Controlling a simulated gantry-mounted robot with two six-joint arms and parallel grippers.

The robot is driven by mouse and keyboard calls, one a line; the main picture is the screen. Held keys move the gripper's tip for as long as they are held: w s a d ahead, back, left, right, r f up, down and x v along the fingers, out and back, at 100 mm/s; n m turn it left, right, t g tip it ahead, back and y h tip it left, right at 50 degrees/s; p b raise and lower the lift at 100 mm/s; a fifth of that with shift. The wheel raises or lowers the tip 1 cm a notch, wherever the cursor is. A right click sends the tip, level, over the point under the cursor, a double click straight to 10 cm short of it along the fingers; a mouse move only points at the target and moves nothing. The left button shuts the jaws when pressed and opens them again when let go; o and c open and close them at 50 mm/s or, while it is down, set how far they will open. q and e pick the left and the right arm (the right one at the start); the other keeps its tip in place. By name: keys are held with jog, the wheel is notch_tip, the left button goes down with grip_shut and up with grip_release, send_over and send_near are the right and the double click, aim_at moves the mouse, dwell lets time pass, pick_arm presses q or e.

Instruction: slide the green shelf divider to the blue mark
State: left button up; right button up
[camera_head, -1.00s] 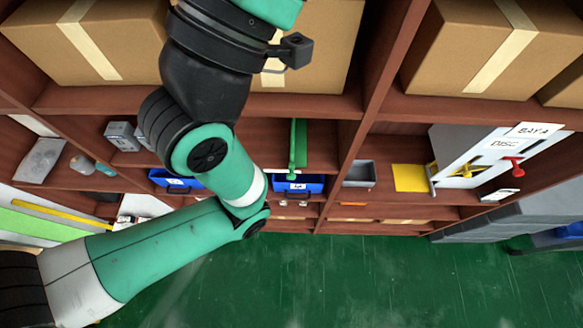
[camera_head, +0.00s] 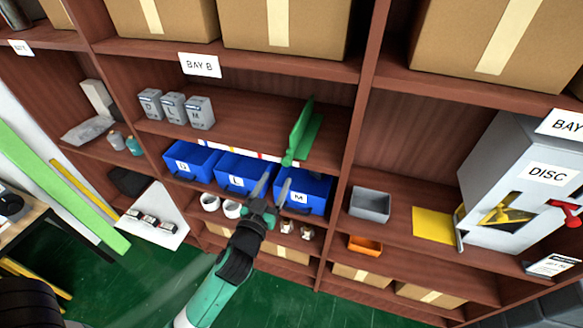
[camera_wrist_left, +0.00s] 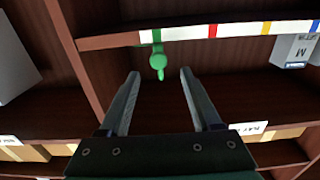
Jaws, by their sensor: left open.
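The green shelf divider (camera_head: 303,135) stands upright on the Bay B shelf, near its right end. In the left wrist view its green knob (camera_wrist_left: 158,62) lies ahead of and between the fingertips. My left gripper (camera_head: 275,186) is open and empty, in front of the blue bins and below the divider, apart from it. Its fingers also show in the left wrist view (camera_wrist_left: 159,76). The white edge strip (camera_wrist_left: 180,34) carries green, red, yellow and blue marks. The divider is by the green mark; the blue mark (camera_wrist_left: 314,26) is at the far right there. My right gripper is not in view.
Grey boxes (camera_head: 174,107) stand at the left of the divider's shelf. Blue bins (camera_head: 244,172) sit below it. An upright panel (camera_head: 357,130) closes the bay on the right. The shelf between boxes and divider is clear.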

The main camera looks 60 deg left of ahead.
aim_at(289, 155)
pick_arm(q)
jog(key=x, duration=1.1)
jog(key=shift+w+a, duration=0.1)
jog(key=shift+w, duration=0.2)
grip_shut()
jog(key=shift+r, duration=0.1)
dwell(0.8)
